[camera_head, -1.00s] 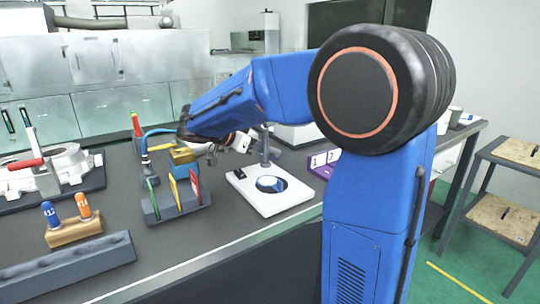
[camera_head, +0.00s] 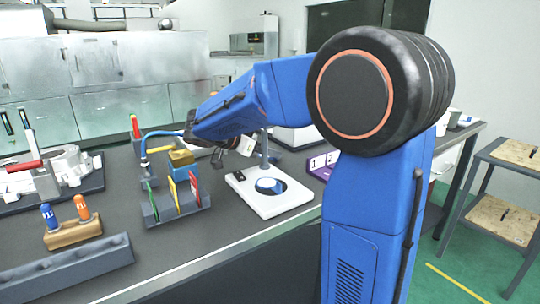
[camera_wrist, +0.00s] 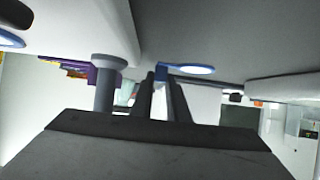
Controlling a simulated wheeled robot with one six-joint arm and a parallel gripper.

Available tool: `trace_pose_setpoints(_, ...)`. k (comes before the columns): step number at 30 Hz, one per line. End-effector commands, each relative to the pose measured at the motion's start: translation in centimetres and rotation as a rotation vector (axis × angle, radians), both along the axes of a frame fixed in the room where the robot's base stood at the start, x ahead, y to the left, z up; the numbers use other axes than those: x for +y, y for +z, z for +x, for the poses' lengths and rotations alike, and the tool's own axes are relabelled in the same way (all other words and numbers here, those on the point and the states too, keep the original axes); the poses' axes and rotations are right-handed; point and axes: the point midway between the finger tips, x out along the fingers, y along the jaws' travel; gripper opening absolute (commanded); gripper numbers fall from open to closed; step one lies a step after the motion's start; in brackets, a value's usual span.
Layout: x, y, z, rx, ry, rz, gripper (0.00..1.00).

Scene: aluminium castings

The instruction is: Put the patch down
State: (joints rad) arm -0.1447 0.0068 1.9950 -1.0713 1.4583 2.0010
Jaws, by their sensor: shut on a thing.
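My gripper (camera_wrist: 162,82) is shut on a small blue-rimmed piece with a pale oval face (camera_wrist: 190,69), which looks like the patch. Its blue tab sits at the fingertips in the wrist view, and the oval reaches to the right of them. In the head view my gripper (camera_head: 218,157) is partly hidden by my arm, above the bench behind the card rack; the held piece cannot be made out there. A white stand (camera_head: 249,198) with a blue-ringed round spot on its base and a grey post is to the right of the gripper.
A grey rack (camera_head: 158,214) with coloured cards stands in front of the gripper. A wooden block (camera_head: 74,232) with blue and orange capped pieces is at left, behind a long grey tray (camera_head: 70,268). A purple numbered holder (camera_head: 322,166) is beyond the stand. Bare bench lies before the stand.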

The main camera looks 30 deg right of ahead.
Motion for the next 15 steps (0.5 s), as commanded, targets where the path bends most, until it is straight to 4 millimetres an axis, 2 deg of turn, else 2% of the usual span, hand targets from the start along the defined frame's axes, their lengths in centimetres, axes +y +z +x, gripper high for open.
trace_pose_setpoints(7,0.0,2.2,0.0,-0.004,0.0,0.0,0.0)
trace_pose_setpoints(15,0.0,7.3,0.0,-0.004,0.0,0.001,0.0)
